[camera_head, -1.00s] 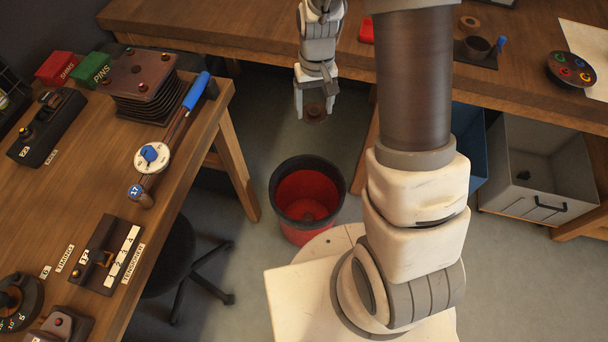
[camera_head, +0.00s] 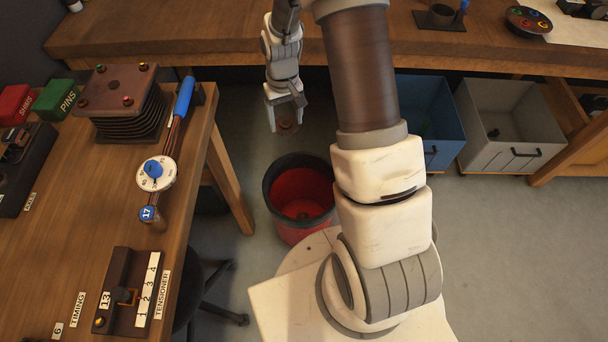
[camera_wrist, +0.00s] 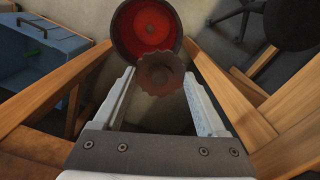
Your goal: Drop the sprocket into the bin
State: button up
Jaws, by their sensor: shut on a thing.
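My gripper (camera_head: 285,115) is shut on a brown toothed sprocket (camera_head: 288,127), which hangs between the fingertips. In the wrist view the sprocket (camera_wrist: 160,73) sits between the two long fingers and covers the near edge of the bin. The bin (camera_head: 274,207) is a round black-rimmed bucket with a red inside, standing on the floor between the benches. In the head view my gripper is above and behind the bin's far rim. In the wrist view the bin (camera_wrist: 146,24) lies past the fingertips, its opening only partly covered by the sprocket. Something dark lies at the bin's bottom.
A wooden bench (camera_head: 60,235) with tools stands at left, another bench (camera_head: 210,30) at the back. A blue crate (camera_head: 440,125) and a grey crate (camera_head: 515,105) sit under the back bench.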

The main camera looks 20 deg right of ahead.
jog(key=w+d+f+b, duration=0.1)
jog(key=f+b, duration=0.5)
jog(key=f, duration=0.7)
jog(key=w+d+f+b, duration=0.1)
jog(key=d+f+b, duration=0.2)
jog(key=f, duration=1.1)
jog(key=w+d+f+b, duration=0.2)
jog(key=f+b, duration=0.7)
jog(key=f, duration=0.5)
jog(key=shift+d+m, duration=0.3)
jog(key=shift+d, duration=0.25)
jog(key=o, duration=1.5)
jog(key=shift+o, duration=0.2)
notch_tip(320, 180, up, 17)
jog(key=p, duration=0.4)
jog(key=shift+r, duration=0.15)
